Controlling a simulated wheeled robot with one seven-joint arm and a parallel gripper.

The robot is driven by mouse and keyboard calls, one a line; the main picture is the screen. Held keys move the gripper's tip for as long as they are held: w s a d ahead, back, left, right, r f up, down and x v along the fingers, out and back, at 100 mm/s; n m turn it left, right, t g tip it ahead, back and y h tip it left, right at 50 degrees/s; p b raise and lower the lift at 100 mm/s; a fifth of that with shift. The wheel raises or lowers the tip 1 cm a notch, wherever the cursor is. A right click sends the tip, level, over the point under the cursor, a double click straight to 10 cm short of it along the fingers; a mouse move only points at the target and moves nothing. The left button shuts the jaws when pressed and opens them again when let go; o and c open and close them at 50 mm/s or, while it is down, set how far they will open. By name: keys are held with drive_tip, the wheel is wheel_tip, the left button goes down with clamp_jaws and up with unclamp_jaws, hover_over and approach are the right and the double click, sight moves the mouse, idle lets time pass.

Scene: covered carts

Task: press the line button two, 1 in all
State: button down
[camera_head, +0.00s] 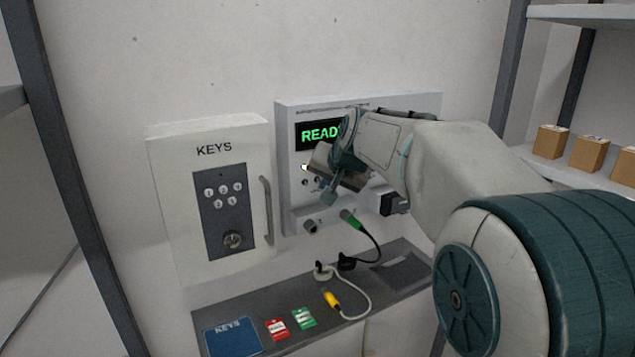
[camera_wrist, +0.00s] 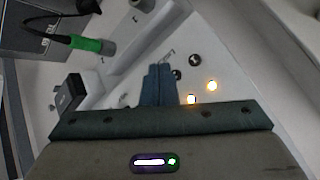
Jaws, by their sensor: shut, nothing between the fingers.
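The wall panel (camera_head: 290,150) is a pale grey box with a green "READY" display (camera_head: 318,133), partly covered by my arm. A lit button (camera_head: 305,168) shows below the display in the head view. In the wrist view, two lit buttons (camera_wrist: 212,85) and dark round buttons (camera_wrist: 176,74) sit just right of the fingertips. Their labels are too small to read, so I cannot tell which is line button two. My gripper (camera_head: 328,196) is shut and empty, in front of the panel's button area. It also shows in the wrist view (camera_wrist: 159,72); contact with the panel cannot be told.
A white KEYS cabinet (camera_head: 166,190) with keypad and handle stands left of the panel. A green plug (camera_head: 351,219) on a black cable and a yellow plug (camera_head: 331,299) are below. A grey ledge (camera_head: 270,309) holds cards. Shelves with boxes (camera_head: 588,153) stand right.

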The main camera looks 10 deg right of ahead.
drive_tip(key=shift+s, duration=0.1)
drive_tip(key=s, duration=0.1)
drive_tip(key=s+d+b, duration=0.1)
drive_tip(key=s, duration=0.1)
drive_tip(key=s+b, duration=0.1)
drive_tip(key=shift+s+d, duration=0.3)
idle(0.6)
drive_tip(key=s+f+n+g+h, duration=0.1)
drive_tip(key=s+f+n+g, duration=0.1)
drive_tip(key=s+f, duration=0.7)
drive_tip(key=s+f+n+g, duration=0.3)
drive_tip(key=s+f, duration=0.7)
drive_tip(key=s, duration=0.7)
drive_tip(key=shift+a+g+h, duration=0.3)
drive_tip(key=shift+a+h, duration=0.05)
drive_tip(key=shift+h, duration=0.05)
